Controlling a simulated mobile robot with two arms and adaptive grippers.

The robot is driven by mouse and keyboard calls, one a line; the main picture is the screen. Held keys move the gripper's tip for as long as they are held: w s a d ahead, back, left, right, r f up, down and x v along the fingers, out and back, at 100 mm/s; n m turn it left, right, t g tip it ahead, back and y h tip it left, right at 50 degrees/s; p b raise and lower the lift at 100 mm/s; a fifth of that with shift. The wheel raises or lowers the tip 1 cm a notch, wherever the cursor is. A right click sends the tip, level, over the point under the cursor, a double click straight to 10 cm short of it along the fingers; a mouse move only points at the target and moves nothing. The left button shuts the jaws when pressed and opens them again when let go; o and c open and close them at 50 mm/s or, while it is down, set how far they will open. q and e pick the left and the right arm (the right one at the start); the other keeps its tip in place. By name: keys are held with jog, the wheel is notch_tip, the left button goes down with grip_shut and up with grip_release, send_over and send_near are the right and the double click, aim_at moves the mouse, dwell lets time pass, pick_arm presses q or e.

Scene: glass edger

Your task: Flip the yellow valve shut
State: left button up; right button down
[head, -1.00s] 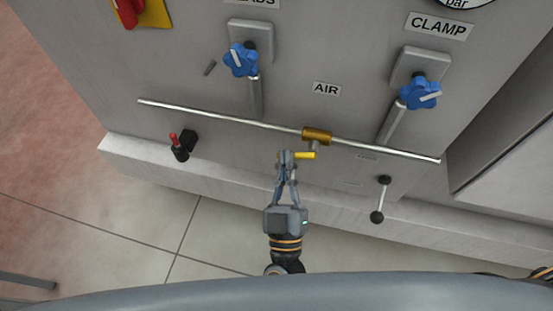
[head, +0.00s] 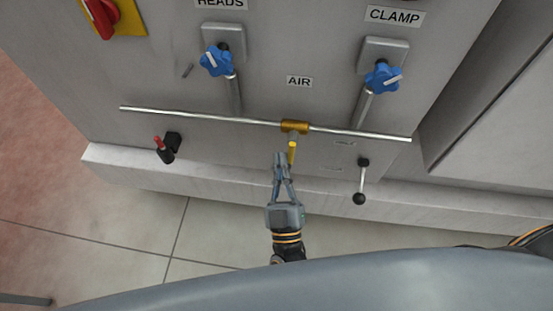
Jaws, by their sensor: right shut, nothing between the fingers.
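The yellow valve handle (head: 292,152) hangs from a brass valve body (head: 294,127) on a thin horizontal metal pipe under the AIR label. The handle points toward the bottom of the picture, roughly square to the pipe. My right gripper (head: 281,156) is shut and empty, with its fingertips just left of the handle. I cannot tell whether they touch it. My left gripper is not in view.
Two blue star knobs (head: 216,60) (head: 382,77) stand out above the pipe (head: 200,116). A red-tipped toggle (head: 162,147) is at left, a black ball lever (head: 362,182) at right. A red switch (head: 102,14) is top left. A ledge (head: 130,172) runs below the panel.

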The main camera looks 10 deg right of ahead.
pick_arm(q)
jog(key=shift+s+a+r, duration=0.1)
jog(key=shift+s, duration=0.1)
pick_arm(e)
jog(key=shift+s+d+f, duration=0.1)
jog(key=shift+d+f, duration=0.05)
jog(key=shift+d, duration=0.15)
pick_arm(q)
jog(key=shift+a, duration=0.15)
pick_arm(e)
jog(key=shift+s+d+f, duration=0.1)
jog(key=shift+d+f, duration=0.05)
jog(key=shift+d, duration=0.1)
